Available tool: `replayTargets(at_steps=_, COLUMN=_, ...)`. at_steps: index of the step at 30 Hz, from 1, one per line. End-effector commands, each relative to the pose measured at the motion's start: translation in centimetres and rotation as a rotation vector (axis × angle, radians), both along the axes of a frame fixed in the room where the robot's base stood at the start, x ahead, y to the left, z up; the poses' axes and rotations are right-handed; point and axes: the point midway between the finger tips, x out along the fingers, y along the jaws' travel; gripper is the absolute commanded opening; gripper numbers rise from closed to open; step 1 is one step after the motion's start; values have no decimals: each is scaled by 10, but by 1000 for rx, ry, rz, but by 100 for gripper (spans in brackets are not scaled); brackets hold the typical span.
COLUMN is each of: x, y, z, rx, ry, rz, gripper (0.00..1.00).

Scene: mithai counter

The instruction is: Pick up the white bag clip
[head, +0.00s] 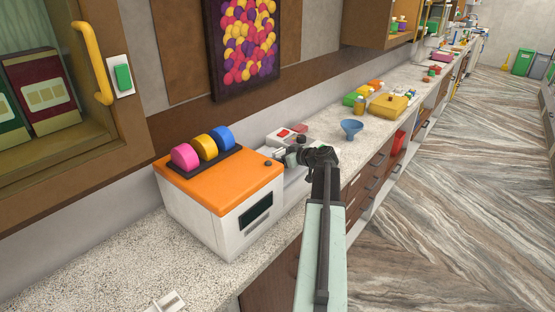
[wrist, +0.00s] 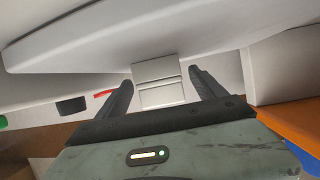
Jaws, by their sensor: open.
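My gripper (head: 292,157) is at the far end of my outstretched arm, over the counter just right of the orange-topped machine. In the wrist view its two dark fingers are apart. A small pale, ridged block (wrist: 160,94) shows between them, below a broad white overhanging surface (wrist: 150,40). The block may be the white bag clip, but I cannot tell this for sure, nor whether the fingers touch it. In the head view my gripper and arm hide that spot. Another small white piece (head: 168,301) lies on the counter at the bottom edge, partly cut off.
The orange-topped white machine (head: 224,181) stands close to my gripper's left. A white device with red parts (head: 287,135) is just behind it. A blue funnel (head: 351,128) and a yellow box (head: 388,105) stand farther along the counter (head: 110,265). The floor at right is clear.

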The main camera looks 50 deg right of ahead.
Motion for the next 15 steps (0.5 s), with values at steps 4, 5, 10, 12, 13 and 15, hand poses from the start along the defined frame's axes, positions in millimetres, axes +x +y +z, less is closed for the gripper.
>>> replayTargets(at_steps=4, x=0, y=0, z=0, rx=0, ry=0, rz=0, gripper=47)
replayTargets(at_steps=5, x=0, y=0, z=0, rx=0, ry=0, rz=0, gripper=38)
replayTargets(at_steps=10, x=0, y=1, z=1, rx=0, ry=0, rz=1, gripper=16)
replayTargets(at_steps=12, x=0, y=1, z=1, rx=0, ry=0, rz=1, gripper=16)
replayTargets(at_steps=13, x=0, y=1, z=1, rx=0, ry=0, rz=1, gripper=16)
replayTargets(at_steps=15, x=0, y=1, z=2, rx=0, ry=0, rz=1, gripper=16)
